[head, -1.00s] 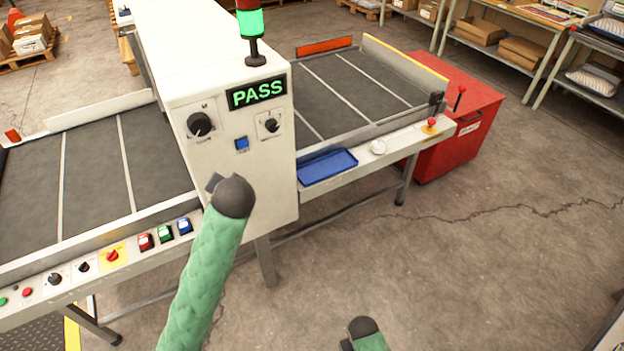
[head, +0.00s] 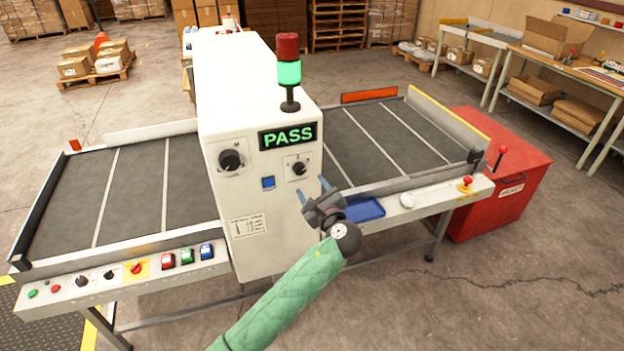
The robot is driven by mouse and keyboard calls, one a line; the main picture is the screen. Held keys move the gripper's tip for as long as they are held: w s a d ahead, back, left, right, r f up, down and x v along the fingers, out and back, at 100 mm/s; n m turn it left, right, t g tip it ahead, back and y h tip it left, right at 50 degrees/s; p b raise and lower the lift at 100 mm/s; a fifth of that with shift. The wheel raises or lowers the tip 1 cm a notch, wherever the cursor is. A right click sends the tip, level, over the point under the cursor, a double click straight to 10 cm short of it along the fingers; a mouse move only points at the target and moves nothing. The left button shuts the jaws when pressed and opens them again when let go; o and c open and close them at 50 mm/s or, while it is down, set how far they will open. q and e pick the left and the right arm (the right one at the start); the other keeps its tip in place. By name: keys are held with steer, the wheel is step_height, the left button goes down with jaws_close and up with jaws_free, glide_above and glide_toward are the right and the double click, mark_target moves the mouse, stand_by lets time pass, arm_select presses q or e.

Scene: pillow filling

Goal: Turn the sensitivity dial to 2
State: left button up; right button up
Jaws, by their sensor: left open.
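The white detector housing (head: 265,200) carries two black dials on its front. A larger dial (head: 231,160) is on the left and a smaller dial (head: 299,168) is on the right. Their markings are too small to read, so I cannot tell which is the sensitivity dial or its setting. My left gripper (head: 312,184) is open and empty, its fingers pointing up just below and right of the smaller dial. I see no contact with the dial. My right gripper is out of view.
A lit PASS display (head: 288,136) sits above the dials, and a blue button (head: 268,183) between them. A signal lamp (head: 289,72) glows green on top. A blue tray (head: 366,211) lies behind my gripper. Conveyors extend on both sides; a red bin (head: 500,190) stands at right.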

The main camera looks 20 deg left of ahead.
mark_target(301, 171)
arm_select(q)
steer(key=shift+m, duration=0.8)
steer(key=p+x, duration=0.3)
steer(key=x, duration=0.4)
steer(key=shift+r, duration=0.1)
steer(key=shift+w+a+p, duration=0.25)
steer(key=shift+w+p, duration=0.1)
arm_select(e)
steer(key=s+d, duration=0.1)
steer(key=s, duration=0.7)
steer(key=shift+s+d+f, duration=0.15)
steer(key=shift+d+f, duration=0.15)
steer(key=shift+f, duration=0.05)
arm_select(q)
steer(key=c, duration=1)
steer(key=shift+o, duration=0.2)
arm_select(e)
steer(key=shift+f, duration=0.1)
